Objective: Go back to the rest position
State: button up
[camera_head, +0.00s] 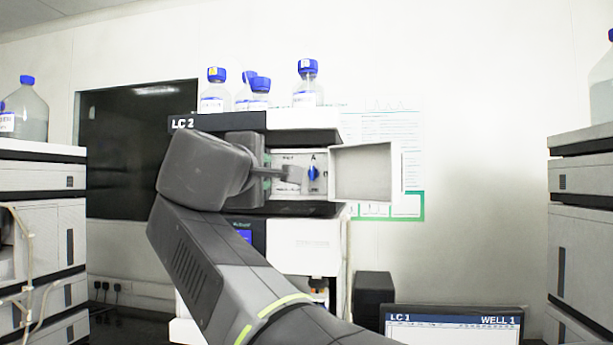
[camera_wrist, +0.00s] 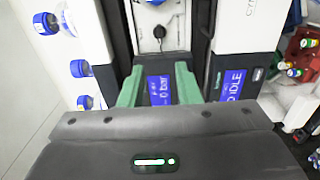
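My gripper (camera_head: 284,173) is raised in front of the LC 2 stack (camera_head: 305,232), beside its open compartment. In the wrist view its two green fingers (camera_wrist: 160,72) stand apart with nothing held between them. A blue display reading "0 bar" shows behind the gap. Inside the compartment is a pale panel with a blue knob (camera_head: 313,173) under a letter A. The compartment's door (camera_head: 362,173) stands open to the right. In the wrist view the open compartment (camera_wrist: 174,14) lies beyond the fingertips. My gripper body hides the left part of the stack.
Several blue-capped bottles (camera_head: 307,84) stand on top of the LC 2 stack. Other instrument stacks stand at the left (camera_head: 42,180) and right (camera_head: 582,240). A monitor (camera_head: 452,326) reading LC 1, WELL 1 is low in front. In the wrist view a red bin (camera_wrist: 302,50) holds small vials.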

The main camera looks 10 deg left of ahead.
dwell(0.4)
jog(key=w+p, duration=0.3)
jog(key=w, duration=1)
jog(key=shift+w+d+p, duration=0.25)
jog(key=shift+w+p, duration=0.05)
jog(key=shift+w, duration=0.05)
